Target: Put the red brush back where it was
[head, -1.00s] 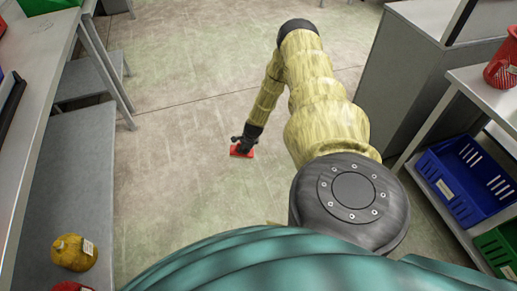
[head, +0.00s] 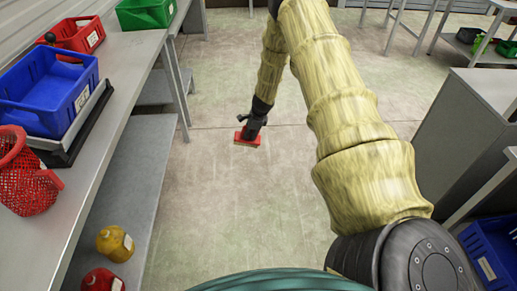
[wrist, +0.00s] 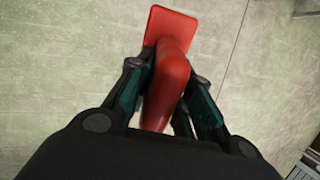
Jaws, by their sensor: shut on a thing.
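The red brush (head: 248,139) hangs from my gripper (head: 252,121) over the open floor in the head view. In the wrist view, the brush (wrist: 171,32) shows a flat red block at its far end and a thick red handle. My gripper (wrist: 155,85) is shut with its two fingers on either side of that handle. The brush's underside and the gap between it and the floor cannot be judged clearly.
A grey bench on the left carries a blue bin (head: 45,92), a red bin (head: 75,37), a green bin (head: 146,12) and a red net basket (head: 25,175). Its lower shelf (head: 125,180) holds a yellow container (head: 114,244) and a red one (head: 102,281). A grey cabinet (head: 465,140) stands right.

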